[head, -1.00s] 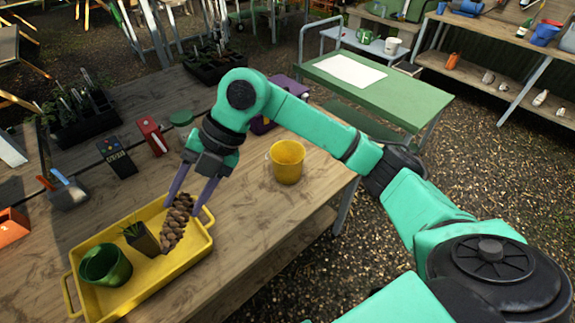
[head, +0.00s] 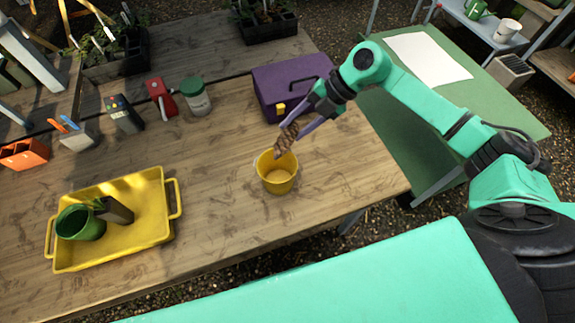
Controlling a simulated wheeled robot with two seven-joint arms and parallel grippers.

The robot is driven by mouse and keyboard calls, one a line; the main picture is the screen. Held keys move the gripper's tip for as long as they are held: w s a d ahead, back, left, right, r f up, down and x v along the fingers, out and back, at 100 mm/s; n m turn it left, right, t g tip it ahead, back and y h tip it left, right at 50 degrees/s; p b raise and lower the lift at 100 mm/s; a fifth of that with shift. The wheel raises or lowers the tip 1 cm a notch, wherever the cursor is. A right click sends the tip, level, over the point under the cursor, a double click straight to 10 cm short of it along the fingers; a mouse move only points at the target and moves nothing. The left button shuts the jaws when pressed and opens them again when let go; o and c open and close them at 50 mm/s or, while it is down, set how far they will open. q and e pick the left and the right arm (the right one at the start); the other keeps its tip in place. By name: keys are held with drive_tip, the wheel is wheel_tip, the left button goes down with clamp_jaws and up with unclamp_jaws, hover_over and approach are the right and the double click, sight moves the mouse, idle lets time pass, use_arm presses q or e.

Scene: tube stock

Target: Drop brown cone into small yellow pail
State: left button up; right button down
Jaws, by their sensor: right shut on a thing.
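The brown cone (head: 287,141) is a scaly pine cone, held tilted with its lower end over the back rim of the small yellow pail (head: 278,184). The pail stands upright on the wooden table, and its inside looks empty. My right gripper (head: 299,132) is shut on the cone, above and slightly right of the pail. Whether the cone touches the rim I cannot tell. My left gripper is not in view.
A yellow tray (head: 150,237) at the left holds a green pot (head: 80,223) and a small dark pot (head: 117,210). A purple toolbox (head: 290,84) stands behind the pail. A green-lidded jar (head: 195,98) is at the back. The table between tray and pail is clear.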

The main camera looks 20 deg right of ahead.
drive_tip(key=shift+s+a+f+b, duration=0.15)
drive_tip(key=shift+a+f+b, duration=0.25)
drive_tip(key=shift+f+b, duration=0.2)
drive_tip(key=shift+s+a+f+b, duration=0.15)
drive_tip(key=shift+a+f+b, duration=0.25)
drive_tip(key=shift+f, duration=0.25)
drive_tip(key=f+b, duration=0.2)
drive_tip(key=f, duration=0.1)
drive_tip(key=shift+w+d, duration=0.15)
drive_tip(key=shift+d, duration=0.2)
drive_tip(key=shift+c, duration=1.6)
unclamp_jaws()
drive_tip(key=shift+a+r, duration=0.15)
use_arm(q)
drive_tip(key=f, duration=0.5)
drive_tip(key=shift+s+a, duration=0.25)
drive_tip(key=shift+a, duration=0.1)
use_arm(e)
drive_tip(key=shift+d, duration=0.2)
